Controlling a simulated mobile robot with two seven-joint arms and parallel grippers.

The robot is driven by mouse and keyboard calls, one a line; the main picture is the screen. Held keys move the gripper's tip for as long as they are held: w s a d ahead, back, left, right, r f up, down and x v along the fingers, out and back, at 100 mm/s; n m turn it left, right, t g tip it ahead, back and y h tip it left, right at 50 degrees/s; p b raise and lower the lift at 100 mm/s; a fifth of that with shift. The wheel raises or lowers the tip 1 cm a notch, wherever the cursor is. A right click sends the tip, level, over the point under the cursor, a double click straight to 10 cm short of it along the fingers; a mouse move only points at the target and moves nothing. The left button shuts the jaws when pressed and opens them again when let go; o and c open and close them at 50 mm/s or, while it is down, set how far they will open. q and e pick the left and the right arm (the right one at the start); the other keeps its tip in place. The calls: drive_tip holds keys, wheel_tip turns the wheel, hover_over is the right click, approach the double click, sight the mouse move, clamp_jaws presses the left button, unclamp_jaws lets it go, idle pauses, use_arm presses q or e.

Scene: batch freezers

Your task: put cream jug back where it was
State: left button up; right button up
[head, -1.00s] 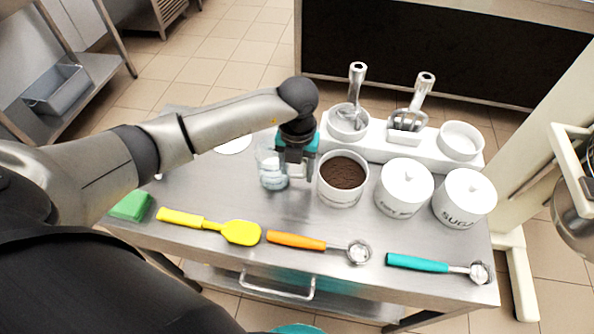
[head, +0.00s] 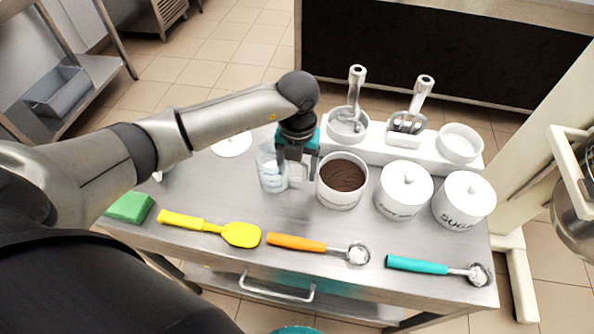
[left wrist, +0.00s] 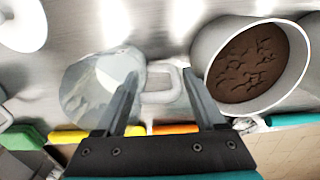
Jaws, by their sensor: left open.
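The cream jug (head: 270,170) is a clear glass jug standing on the steel cart, left of the bowl of brown powder. It also shows in the left wrist view (left wrist: 88,88), with its handle (left wrist: 163,82) pointing right toward the bowl. My left gripper (head: 295,182) is over the jug's right side, pointing down. In the left wrist view its two fingers (left wrist: 163,90) are apart, with the handle between them. The fingers partly cover the jug in the head view. My right gripper is not in view.
The bowl of brown powder (head: 342,182) stands close right of my gripper. Two lidded white canisters (head: 403,190) stand further right. A white holder (head: 380,151) with scoops is behind. A yellow spatula (head: 215,228), orange scoop (head: 300,243) and teal scoop (head: 430,265) lie in front. A green sponge (head: 130,207) is left.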

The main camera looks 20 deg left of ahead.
use_arm(q)
wheel_tip(320, 180, up, 10)
drive_tip(key=shift+r+p, duration=0.1)
drive_tip(key=shift+p, duration=0.5)
